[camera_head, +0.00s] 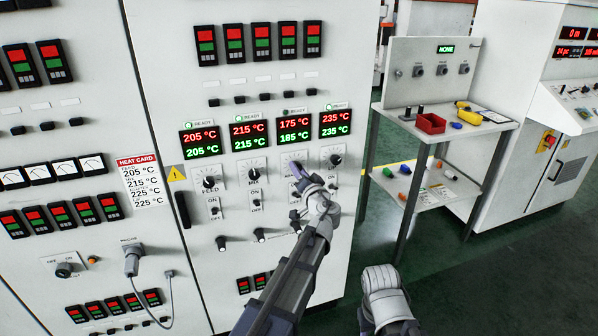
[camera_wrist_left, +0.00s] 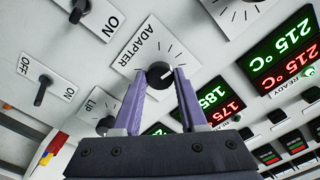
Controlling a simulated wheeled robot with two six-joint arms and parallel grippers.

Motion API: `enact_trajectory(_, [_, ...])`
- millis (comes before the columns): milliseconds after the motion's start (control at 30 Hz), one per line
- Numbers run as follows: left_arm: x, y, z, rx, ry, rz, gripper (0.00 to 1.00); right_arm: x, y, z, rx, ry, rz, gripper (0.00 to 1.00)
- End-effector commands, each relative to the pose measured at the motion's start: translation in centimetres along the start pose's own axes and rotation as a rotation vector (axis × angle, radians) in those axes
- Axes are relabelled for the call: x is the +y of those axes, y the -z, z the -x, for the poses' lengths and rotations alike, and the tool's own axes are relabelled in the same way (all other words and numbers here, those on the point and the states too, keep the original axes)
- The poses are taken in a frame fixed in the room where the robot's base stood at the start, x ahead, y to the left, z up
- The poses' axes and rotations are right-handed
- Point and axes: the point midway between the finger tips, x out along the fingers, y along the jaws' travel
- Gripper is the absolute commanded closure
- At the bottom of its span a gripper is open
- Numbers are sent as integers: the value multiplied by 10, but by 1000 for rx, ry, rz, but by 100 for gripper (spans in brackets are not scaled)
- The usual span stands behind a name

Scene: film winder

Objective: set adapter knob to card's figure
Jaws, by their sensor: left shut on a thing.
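The adapter knob (camera_wrist_left: 158,74) is a small black dial with a white pointer line, on a white plate marked ADAPTER, in the left wrist view. My left gripper (camera_wrist_left: 160,88) is shut on it, one purple finger on each side. In the head view my left gripper (camera_head: 299,170) hides the knob. The display (camera_head: 294,129) above reads 175 °C in red over 185 °C in green. The heat card (camera_head: 142,181) lists 205, 215, 225 and 225 °C. Part of my right arm shows at the bottom; its fingers do not show.
The lip knob (camera_head: 335,159) is close on the right and the mix knob (camera_head: 254,175) on the left. Toggle switches sit below. A shelf cart (camera_head: 440,129) with a red bin (camera_head: 430,123) stands at right. The green floor in front is clear.

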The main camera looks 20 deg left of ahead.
Motion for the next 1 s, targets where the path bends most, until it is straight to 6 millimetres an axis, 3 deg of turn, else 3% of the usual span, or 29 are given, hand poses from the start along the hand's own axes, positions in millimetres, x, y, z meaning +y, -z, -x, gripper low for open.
enact_trajectory(1000, [0, 0, 0, 0, -1, -963, 100, 0, 0, 0, 0, 0, 0, 50])
